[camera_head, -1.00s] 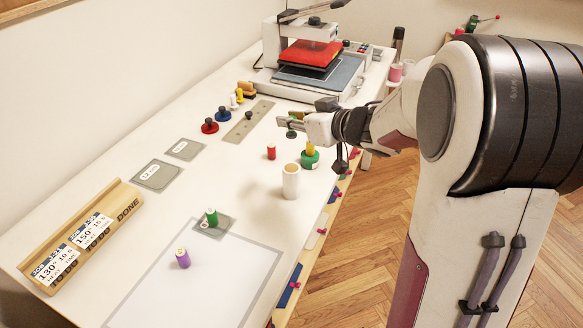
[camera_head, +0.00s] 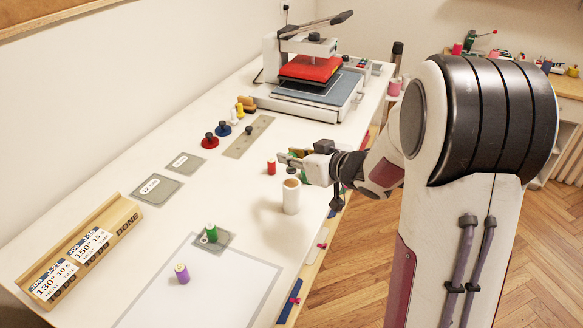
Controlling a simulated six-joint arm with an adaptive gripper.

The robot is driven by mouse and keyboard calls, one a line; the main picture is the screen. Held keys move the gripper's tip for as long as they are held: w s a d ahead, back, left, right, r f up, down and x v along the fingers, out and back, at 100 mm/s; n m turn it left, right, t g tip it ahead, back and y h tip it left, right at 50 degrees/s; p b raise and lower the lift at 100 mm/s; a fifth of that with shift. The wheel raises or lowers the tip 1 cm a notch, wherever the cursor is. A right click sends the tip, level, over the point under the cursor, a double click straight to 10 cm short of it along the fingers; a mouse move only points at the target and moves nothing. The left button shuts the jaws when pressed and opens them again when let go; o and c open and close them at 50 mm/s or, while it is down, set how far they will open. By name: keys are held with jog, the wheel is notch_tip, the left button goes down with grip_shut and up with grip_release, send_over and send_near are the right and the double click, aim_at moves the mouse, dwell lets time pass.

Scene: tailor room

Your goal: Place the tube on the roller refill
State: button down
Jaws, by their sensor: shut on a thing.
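A white cylinder (camera_head: 291,199) with a tan top stands upright near the table's right edge. It looks like the roller refill. My gripper (camera_head: 287,160) is just behind and above it in this view. It is shut on a small, mostly hidden thing; dark green (camera_head: 291,171) shows under the fingers. This may be the tube, but its shape is too small and covered to tell. I cannot tell whether it touches the white cylinder.
A heat press (camera_head: 310,85) fills the far end. The table left of the white cylinder is clear.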

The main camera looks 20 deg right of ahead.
aim_at(293, 172)
jog(key=shift+f, duration=1.85)
jog(key=shift+f, duration=0.2)
jog(key=c, duration=1.9)
grip_release()
jog(key=shift+r, duration=0.2)
jog(key=shift+s+d+r, duration=0.1)
jog(key=shift+s, duration=0.1)
jog(key=v, duration=1.1)
jog(key=shift+s, duration=0.3)
jog(key=shift+r, duration=0.15)
